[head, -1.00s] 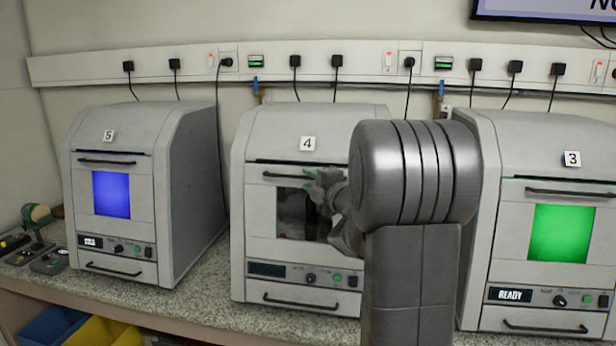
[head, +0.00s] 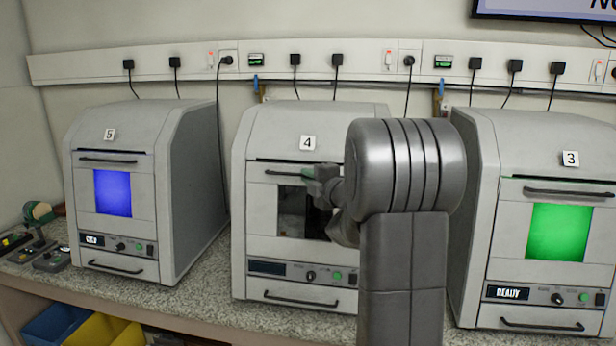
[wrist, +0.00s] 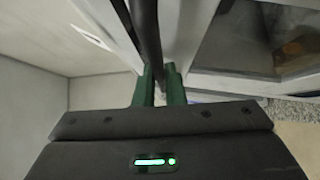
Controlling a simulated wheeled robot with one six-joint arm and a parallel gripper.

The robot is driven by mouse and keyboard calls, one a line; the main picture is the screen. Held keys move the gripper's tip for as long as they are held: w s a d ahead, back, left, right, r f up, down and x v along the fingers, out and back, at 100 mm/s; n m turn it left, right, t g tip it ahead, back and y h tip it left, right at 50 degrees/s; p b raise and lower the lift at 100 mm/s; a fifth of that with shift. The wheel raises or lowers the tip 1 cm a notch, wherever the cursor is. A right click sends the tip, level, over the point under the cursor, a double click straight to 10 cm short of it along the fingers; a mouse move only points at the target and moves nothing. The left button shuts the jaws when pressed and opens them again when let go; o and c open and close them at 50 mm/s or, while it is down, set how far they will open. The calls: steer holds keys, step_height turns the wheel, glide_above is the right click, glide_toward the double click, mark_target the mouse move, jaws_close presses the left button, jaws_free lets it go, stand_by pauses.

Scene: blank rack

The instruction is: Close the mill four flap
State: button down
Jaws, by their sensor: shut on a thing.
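Mill four (head: 275,128) is the grey cabinet in the middle of the head view, with a "4" label. Its front flap (head: 262,215) has a dark window (head: 292,210) and a black bar handle (head: 285,174) along its top. The flap looks upright and near flush with the front; I cannot tell whether a small gap is left. My gripper (head: 318,178) is at the right part of the handle, partly hidden by my arm. In the wrist view its green fingers (wrist: 159,85) are shut on the dark handle bar (wrist: 147,35).
Mill five (head: 115,190), with a blue window, stands to the left. Mill three (head: 570,260), with a green window, stands close on the right. A speckled counter (head: 215,290) runs beneath them. Small tools (head: 35,245) lie at the far left.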

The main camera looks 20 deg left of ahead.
steer(key=shift+w, duration=0.4)
steer(key=c, duration=1.8)
jaws_free()
steer(key=o, duration=0.3)
steer(key=shift+w+a, duration=0.1)
steer(key=shift+w, duration=0.05)
steer(key=b+v, duration=0.2)
steer(key=v, duration=1.2)
steer(key=shift+b, duration=0.35)
